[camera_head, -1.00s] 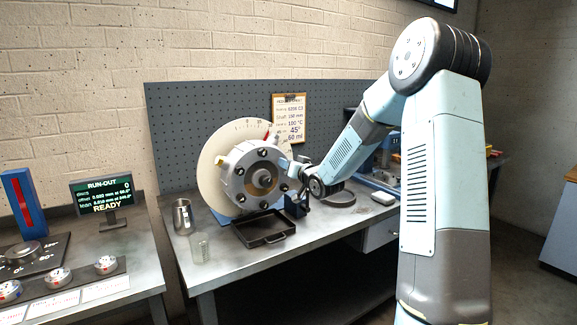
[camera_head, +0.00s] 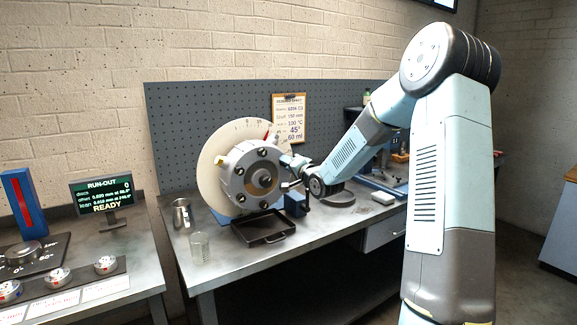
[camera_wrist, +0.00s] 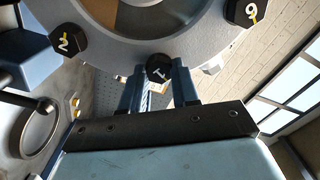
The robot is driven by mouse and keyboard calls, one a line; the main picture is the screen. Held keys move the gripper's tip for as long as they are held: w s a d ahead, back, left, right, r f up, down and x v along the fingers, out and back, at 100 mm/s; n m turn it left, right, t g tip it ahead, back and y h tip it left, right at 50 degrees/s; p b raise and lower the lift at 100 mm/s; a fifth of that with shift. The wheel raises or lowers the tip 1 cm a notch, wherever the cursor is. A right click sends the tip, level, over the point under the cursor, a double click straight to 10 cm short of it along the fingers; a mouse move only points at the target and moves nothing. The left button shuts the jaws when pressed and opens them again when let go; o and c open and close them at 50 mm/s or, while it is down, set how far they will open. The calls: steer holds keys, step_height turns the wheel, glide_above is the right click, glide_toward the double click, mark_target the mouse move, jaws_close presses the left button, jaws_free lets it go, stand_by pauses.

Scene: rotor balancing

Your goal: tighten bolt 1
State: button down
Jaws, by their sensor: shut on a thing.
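Bolt 1 (camera_wrist: 158,69) is a black hex head with a white "1" and a yellow mark, at the lower rim of the grey rotor flange (camera_wrist: 110,42) in the wrist view. My gripper (camera_wrist: 157,80) is shut on it, with one blue finger on each side of the head. Bolt 2 (camera_wrist: 68,40) is to the left and bolt 6 (camera_wrist: 244,10) to the upper right. In the head view the rotor (camera_head: 236,178) stands upright before a cream dial disc (camera_head: 208,170). My gripper (camera_head: 291,164) is at its right edge, where bolt 1 is hard to make out.
A black tray (camera_head: 262,239) lies below the rotor. A metal cup (camera_head: 182,215) and a glass beaker (camera_head: 200,247) stand left on the bench. A blue block (camera_head: 296,204) sits close under my wrist. The run-out display (camera_head: 102,194) reads READY.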

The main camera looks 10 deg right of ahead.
steer(key=shift+f, duration=0.2)
steer(key=shift+d, duration=0.1)
steer(key=c, duration=1.2)
jaws_free()
steer(key=o, duration=0.4)
steer(key=shift+r, duration=0.15)
steer(key=shift+c, duration=0.2)
steer(key=v, duration=1.3)
steer(key=shift+s, duration=0.35)
